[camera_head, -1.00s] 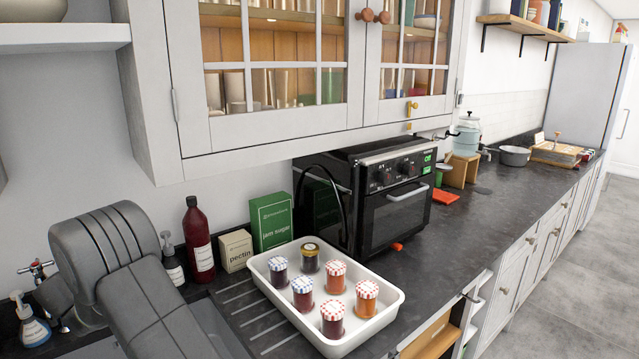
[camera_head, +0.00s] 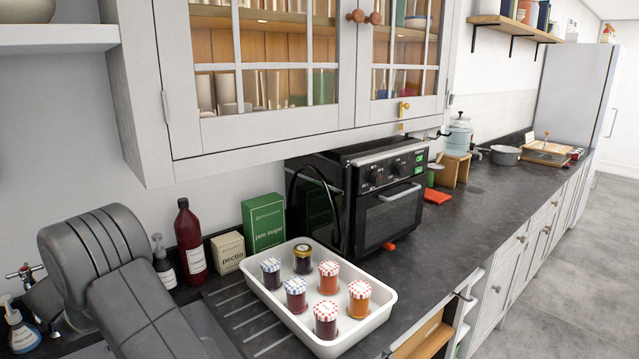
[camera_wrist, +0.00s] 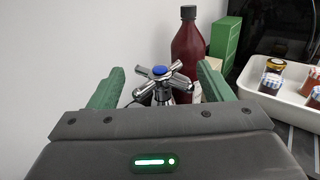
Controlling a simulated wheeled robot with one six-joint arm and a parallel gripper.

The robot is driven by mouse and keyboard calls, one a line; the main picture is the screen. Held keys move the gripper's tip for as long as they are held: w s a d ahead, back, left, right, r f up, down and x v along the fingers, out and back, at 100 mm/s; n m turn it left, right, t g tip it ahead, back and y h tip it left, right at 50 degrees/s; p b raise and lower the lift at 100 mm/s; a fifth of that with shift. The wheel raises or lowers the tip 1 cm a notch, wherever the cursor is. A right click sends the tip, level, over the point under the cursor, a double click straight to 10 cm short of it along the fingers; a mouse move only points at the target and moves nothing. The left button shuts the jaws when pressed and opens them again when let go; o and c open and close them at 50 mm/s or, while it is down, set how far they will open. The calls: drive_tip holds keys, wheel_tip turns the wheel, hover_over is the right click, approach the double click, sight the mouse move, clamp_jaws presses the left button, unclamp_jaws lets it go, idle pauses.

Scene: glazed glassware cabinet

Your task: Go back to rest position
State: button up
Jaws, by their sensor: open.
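My gripper (camera_wrist: 158,92) shows in the wrist view with its two green fingers spread apart, open and with nothing held. A chrome tap handle with a blue cap (camera_wrist: 160,72) shows between the fingers, beyond them; I cannot tell how far. In the head view my grey arm fills the lower left, and the gripper itself is not visible there. The same kind of tap (camera_head: 24,273) shows at the far left edge of the head view.
A white tray (camera_head: 376,318) with several jam jars stands on the counter. Beside it are a green jam sugar box (camera_head: 264,222), pectin box (camera_head: 228,252), dark red bottle (camera_head: 191,240) and black oven (camera_head: 385,205). A glazed cabinet (camera_head: 250,122) hangs above.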

drive_tip(key=s+a+b, duration=0.2)
drive_tip(key=s, duration=0.8)
drive_tip(key=shift+w+d+n+g+y+p, duration=0.1)
drive_tip(key=shift+w+d+n+y+p, duration=0.2)
drive_tip(key=shift+w+n+y+p, duration=1.1)
drive_tip(key=shift+w+d+n+g+y+p, duration=0.1)
drive_tip(key=shift+w+d+n+y, duration=0.35)
drive_tip(key=shift+w+y, duration=1.85)
drive_tip(key=shift+w+d+n+g+y+p, duration=0.15)
drive_tip(key=shift+w+n+y+p, duration=0.85)
drive_tip(key=shift+w, duration=1.75)
drive_tip(key=shift+s+n+b, duration=0.25)
drive_tip(key=shift+n+b, duration=0.1)
drive_tip(key=shift+b, duration=0.05)
drive_tip(key=b+v, duration=0.4)
drive_tip(key=v, duration=0.9)
drive_tip(key=shift+d, duration=0.2)
